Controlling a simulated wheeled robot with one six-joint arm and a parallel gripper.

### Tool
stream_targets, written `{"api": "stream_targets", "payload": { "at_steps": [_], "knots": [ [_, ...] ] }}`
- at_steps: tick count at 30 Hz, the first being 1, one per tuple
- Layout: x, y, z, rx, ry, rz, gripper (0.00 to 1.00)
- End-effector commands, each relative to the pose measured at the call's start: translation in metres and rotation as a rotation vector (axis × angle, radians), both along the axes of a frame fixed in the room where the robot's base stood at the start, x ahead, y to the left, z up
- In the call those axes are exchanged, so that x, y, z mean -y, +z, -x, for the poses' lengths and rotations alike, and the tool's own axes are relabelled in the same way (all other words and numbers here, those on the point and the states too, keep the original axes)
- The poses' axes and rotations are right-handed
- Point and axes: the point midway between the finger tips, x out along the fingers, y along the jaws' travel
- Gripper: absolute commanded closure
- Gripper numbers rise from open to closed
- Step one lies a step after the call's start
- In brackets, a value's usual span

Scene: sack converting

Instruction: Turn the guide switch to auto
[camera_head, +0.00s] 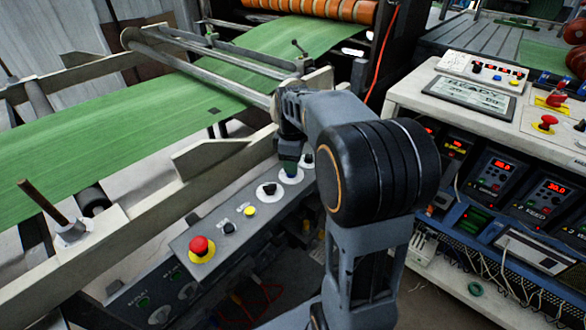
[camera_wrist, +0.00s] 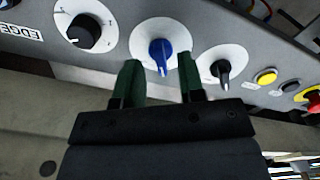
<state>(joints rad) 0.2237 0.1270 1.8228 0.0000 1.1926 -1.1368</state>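A grey control panel (camera_head: 215,225) runs along the green web in the head view. In the wrist view a blue knob (camera_wrist: 160,52) stands on a white round plate, its pointer end toward my gripper. My gripper (camera_wrist: 159,70) is open, with one green fingertip to each side of the blue knob; I cannot tell whether they touch it. In the head view my gripper (camera_head: 289,164) points down at the panel and largely hides this knob. A black knob (camera_wrist: 222,70) is to its right and a black dial knob (camera_wrist: 84,32) to its left. No guide label is readable.
Along the panel are a yellow button (camera_head: 250,211), a black button (camera_head: 228,229) and a red emergency stop (camera_head: 200,246). The machine's side rail (camera_head: 150,222) lies close behind the panel. A white console (camera_head: 500,120) with displays stands at the right.

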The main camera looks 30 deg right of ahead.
Motion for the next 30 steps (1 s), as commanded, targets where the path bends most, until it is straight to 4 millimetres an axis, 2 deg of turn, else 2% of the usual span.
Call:
{"api": "stream_targets", "payload": {
  "at_steps": [6, 17, 27, 30],
  "knots": [
    [0.0, -0.015, 0.0, 0.0, 0.0, 0.0, 0.64],
    [0.0, -0.017, 0.0, 0.001, 0.0, 0.001, 0.65],
    [0.0, -0.017, 0.0, 0.001, 0.0, 0.001, 0.97],
    [0.0, -0.017, 0.0, 0.001, 0.0, 0.001, 1.0]
  ]
}}
